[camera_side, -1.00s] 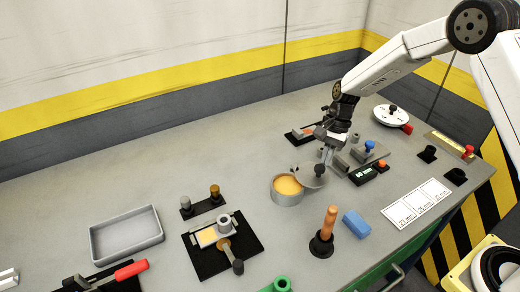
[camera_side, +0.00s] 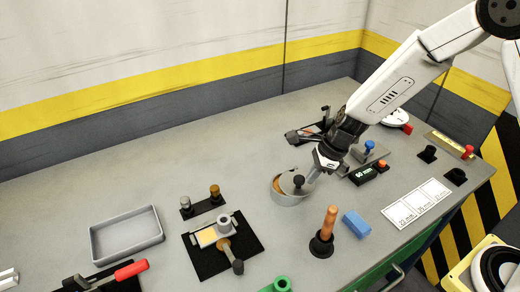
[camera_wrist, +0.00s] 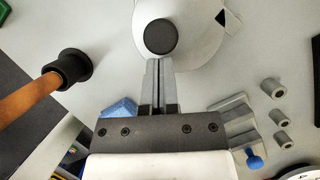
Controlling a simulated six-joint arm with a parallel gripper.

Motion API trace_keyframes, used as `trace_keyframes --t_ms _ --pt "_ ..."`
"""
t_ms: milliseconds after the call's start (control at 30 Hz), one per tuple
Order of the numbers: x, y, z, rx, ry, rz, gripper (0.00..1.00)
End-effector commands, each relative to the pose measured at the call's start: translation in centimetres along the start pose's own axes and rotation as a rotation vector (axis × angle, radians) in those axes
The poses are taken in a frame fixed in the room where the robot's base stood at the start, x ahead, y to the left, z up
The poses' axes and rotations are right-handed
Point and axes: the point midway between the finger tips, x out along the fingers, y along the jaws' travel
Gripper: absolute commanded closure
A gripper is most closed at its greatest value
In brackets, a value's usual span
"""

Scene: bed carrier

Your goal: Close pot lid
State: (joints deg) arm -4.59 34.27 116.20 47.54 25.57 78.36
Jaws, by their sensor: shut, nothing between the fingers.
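The grey round pot (camera_side: 284,199) stands on the bench in the middle of the side view. Its grey lid (camera_side: 291,188), with a dark knob (camera_side: 298,180), lies over most of the pot's mouth. A little orange content seems to show at the left rim. I cannot tell whether the lid sits flat. My gripper (camera_side: 309,181) is low, just right of the knob. In the wrist view the lid (camera_wrist: 200,40) and its black knob (camera_wrist: 161,36) are just ahead of my gripper (camera_wrist: 160,62), whose fingers are together and empty. The fingertips are at or very near the knob.
A plunger with a wooden handle (camera_side: 329,222) and a blue block (camera_side: 356,224) stand in front of the pot. A grey fixture with a blue knob (camera_side: 370,145) is behind right. A grey tray (camera_side: 127,249) lies far left.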

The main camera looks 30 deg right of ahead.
Motion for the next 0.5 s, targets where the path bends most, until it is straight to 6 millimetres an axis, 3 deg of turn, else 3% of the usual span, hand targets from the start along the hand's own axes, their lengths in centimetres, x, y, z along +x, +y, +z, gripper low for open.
trace_keyframes --t_ms 267,500 --pt "0.7 0.6 1.8 0.196 -0.001 -0.08 1.0" --pt "1.1 0.8 2.6 0.201 0.0 -0.08 1.0"
